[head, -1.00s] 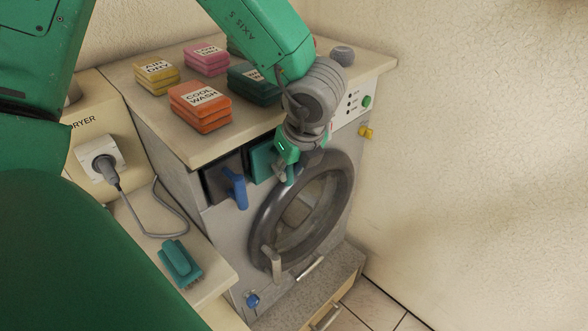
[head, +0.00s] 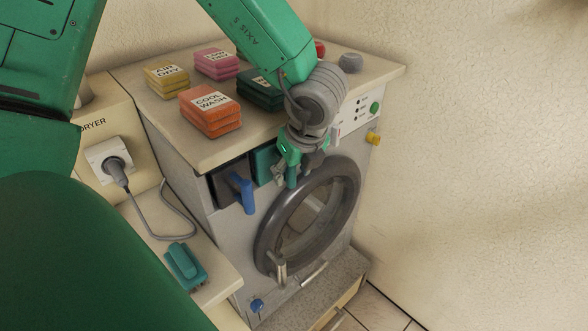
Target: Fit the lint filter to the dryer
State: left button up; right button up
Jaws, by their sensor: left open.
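The front-loading machine (head: 206,154) stands in the middle, with a round, dark-rimmed glass door (head: 263,232) that looks shut. Above the door on its front are a dark square panel with a blue handle (head: 243,192) and, right of it, a teal panel (head: 264,160) partly hidden by my gripper. I cannot tell for sure which part is the lint filter. My left gripper (head: 290,177) is open, pointing down in front of the teal panel's right side, above the door. I cannot tell whether it touches the panel. My right gripper is not in view.
Folded cloth stacks lie on top, including an orange one (head: 211,117) near the front edge. A teal brush-like object (head: 186,268) lies on the low ledge at left, near a plugged-in cable (head: 147,222). A wall (head: 480,150) closes the right side.

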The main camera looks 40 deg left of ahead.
pick_arm(q)
jog(key=v, duration=1.1)
jog(key=shift+d+r, duration=0.15)
jog(key=shift+r, duration=0.2)
